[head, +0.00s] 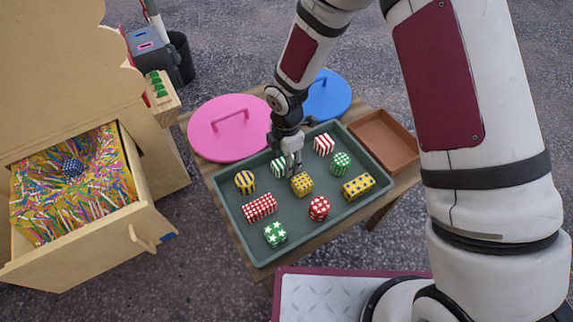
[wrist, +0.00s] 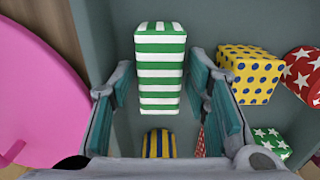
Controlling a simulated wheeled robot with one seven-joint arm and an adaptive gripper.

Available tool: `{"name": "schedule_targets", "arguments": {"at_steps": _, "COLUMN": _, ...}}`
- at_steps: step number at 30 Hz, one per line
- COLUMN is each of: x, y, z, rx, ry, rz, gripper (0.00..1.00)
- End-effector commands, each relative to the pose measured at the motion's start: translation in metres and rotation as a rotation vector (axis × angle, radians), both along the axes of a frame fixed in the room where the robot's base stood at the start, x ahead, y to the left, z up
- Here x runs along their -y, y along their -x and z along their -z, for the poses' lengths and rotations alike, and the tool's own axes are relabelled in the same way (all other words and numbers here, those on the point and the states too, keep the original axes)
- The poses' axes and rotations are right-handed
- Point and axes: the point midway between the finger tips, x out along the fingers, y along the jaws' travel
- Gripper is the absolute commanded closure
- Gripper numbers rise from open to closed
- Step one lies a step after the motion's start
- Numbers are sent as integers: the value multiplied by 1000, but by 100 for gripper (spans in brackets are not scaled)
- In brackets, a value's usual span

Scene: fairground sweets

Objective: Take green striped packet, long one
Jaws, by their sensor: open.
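The long green and white striped packet (wrist: 160,68) lies in the tray, between the open fingers of my gripper (wrist: 160,90) in the wrist view. There is a gap on each side of it, and I cannot tell its exact height below the fingertips. In the head view the packet (head: 278,168) shows partly behind my gripper (head: 289,163), which points down over the back of the green-grey tray (head: 233,217). My gripper holds nothing.
A pink lid (head: 205,140) lies beside the tray; a brown tray (head: 390,145) sits right.

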Motion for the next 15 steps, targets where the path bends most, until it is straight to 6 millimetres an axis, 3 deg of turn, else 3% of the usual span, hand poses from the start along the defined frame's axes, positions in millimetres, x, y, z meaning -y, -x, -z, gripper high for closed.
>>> {"name": "schedule_targets", "arguments": {"at_steps": 8, "x": 0, "y": -1, "z": 4, "rx": 2, "ry": -1, "rz": 1, "gripper": 59}}
{"name": "schedule_targets", "arguments": {"at_steps": 12, "x": 0, "y": -1, "z": 4, "rx": 2, "ry": -1, "rz": 1, "gripper": 91}}
{"name": "schedule_targets", "arguments": {"at_steps": 13, "x": 0, "y": -1, "z": 4, "rx": 2, "ry": -1, "rz": 1, "gripper": 96}}
{"name": "schedule_targets", "arguments": {"at_steps": 15, "x": 0, "y": -1, "z": 4, "rx": 2, "ry": -1, "rz": 1, "gripper": 96}}
